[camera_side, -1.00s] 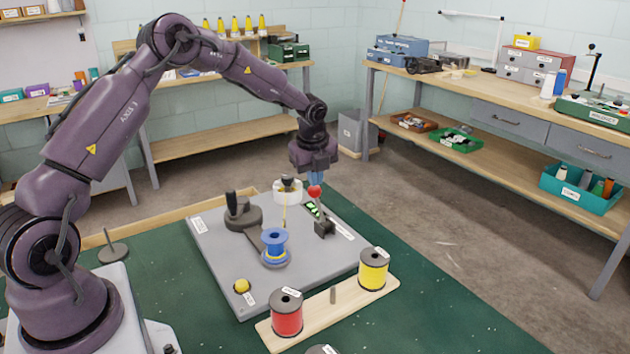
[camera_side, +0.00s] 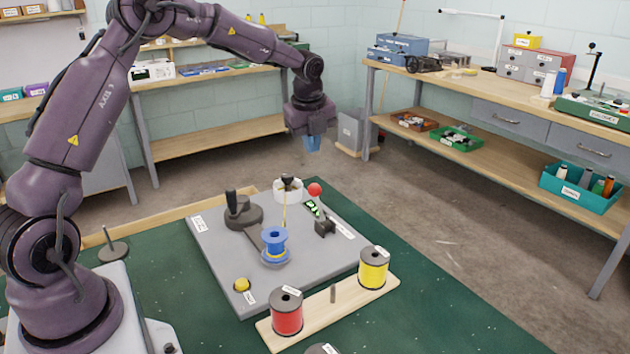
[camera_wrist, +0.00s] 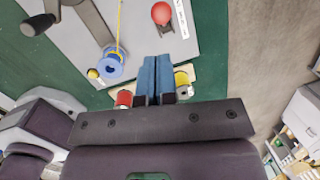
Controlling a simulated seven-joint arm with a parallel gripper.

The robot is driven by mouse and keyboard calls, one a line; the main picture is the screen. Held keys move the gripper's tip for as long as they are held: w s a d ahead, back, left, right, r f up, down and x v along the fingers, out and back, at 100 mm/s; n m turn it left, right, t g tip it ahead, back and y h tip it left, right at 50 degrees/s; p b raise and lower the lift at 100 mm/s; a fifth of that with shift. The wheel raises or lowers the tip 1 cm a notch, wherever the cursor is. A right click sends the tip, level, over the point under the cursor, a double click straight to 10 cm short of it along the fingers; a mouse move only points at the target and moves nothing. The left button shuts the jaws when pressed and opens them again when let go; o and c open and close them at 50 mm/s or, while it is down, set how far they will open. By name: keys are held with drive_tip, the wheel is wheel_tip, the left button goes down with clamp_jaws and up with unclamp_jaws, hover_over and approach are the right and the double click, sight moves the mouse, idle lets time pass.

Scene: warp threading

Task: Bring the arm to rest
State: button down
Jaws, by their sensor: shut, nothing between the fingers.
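My gripper (camera_side: 313,145) hangs in the air above the far end of the grey board (camera_side: 215,265), with its blue fingers pointing down. In the wrist view the two blue fingers (camera_wrist: 157,72) lie side by side, shut, with nothing between them. A red ball knob (camera_side: 314,189) stands on the board below my gripper, apart from it. The knob also shows in the wrist view (camera_wrist: 162,14). A blue spool (camera_side: 274,241) sits on the board with a yellow thread (camera_side: 285,212) rising from it towards the white round part (camera_side: 287,191).
A dark crank (camera_side: 240,210) and a yellow button (camera_side: 242,285) are on the board. A red spool (camera_side: 286,313) and a yellow spool (camera_side: 373,269) stand on a wooden strip (camera_side: 322,308) in front. Workbenches line the back and right. The air around my gripper is clear.

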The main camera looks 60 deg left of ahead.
drive_tip(key=s+d+r+n+t, duration=0.1)
drive_tip(key=s+d+r+n, duration=0.3)
drive_tip(key=s, duration=0.5)
drive_tip(key=s+d+r+n+t+h, duration=0.1)
drive_tip(key=s+d+r+n, duration=0.3)
drive_tip(key=s+d+n, duration=0.3)
drive_tip(key=s+d+r+n+t, duration=0.2)
drive_tip(key=s+d+r+n, duration=0.2)
drive_tip(key=s, duration=0.8)
drive_tip(key=d+n, duration=0.2)
drive_tip(key=n, duration=0.2)
drive_tip(key=shift+s+n+h, duration=0.3)
drive_tip(key=shift+s, duration=0.1)
